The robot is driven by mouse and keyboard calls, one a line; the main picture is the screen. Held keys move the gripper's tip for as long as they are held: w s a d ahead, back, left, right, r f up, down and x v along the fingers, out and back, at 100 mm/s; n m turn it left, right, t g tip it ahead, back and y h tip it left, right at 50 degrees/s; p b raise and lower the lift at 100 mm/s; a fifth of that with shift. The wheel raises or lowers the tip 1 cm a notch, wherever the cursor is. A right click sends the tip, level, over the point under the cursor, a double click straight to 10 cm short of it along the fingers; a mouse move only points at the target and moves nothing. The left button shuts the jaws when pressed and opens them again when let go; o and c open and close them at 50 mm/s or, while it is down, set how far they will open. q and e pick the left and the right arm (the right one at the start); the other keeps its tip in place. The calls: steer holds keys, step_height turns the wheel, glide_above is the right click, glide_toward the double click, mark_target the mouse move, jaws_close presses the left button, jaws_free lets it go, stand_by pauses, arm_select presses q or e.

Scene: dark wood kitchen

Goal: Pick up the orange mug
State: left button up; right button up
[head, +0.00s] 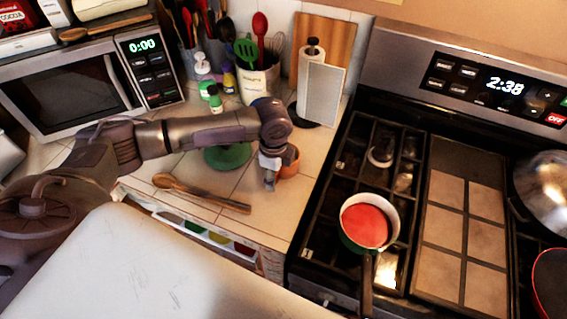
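The orange mug (290,163) stands on the tiled counter, left of the stove, partly hidden behind my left gripper. My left gripper (270,180) points down at the near left side of the mug. The gripper overlaps the mug in the picture. I cannot tell whether its fingers touch the mug, or whether they are open or shut. My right gripper is not in view.
A green plate (228,156) lies left of the mug, partly under my arm. A wooden spoon (205,194) lies in front. A paper towel holder (314,92) and utensil crock (258,82) stand behind. A pan (368,224) sits on the stove at right.

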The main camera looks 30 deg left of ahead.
arm_select(q)
jaws_close()
steer(key=shift+r, duration=0.15)
steer(key=shift+r+b, duration=0.35)
steer(key=shift+r, duration=0.4)
steer(key=shift+d+r+b, duration=0.2)
steer(key=shift+r, duration=0.45)
steer(key=shift+d+r+b, duration=0.15)
steer(key=shift+r+b, duration=0.05)
steer(key=shift+r, duration=0.4)
steer(key=shift+s+d+r+b, duration=1.2)
steer(key=shift+d+r, duration=2.15)
steer(key=shift+d, duration=1.9)
steer(key=s+a+r+n, duration=0.1)
steer(key=s+a+n, duration=0.6)
steer(key=n, duration=1)
steer(key=shift+s+b, duration=0.15)
steer(key=shift+b, duration=0.2)
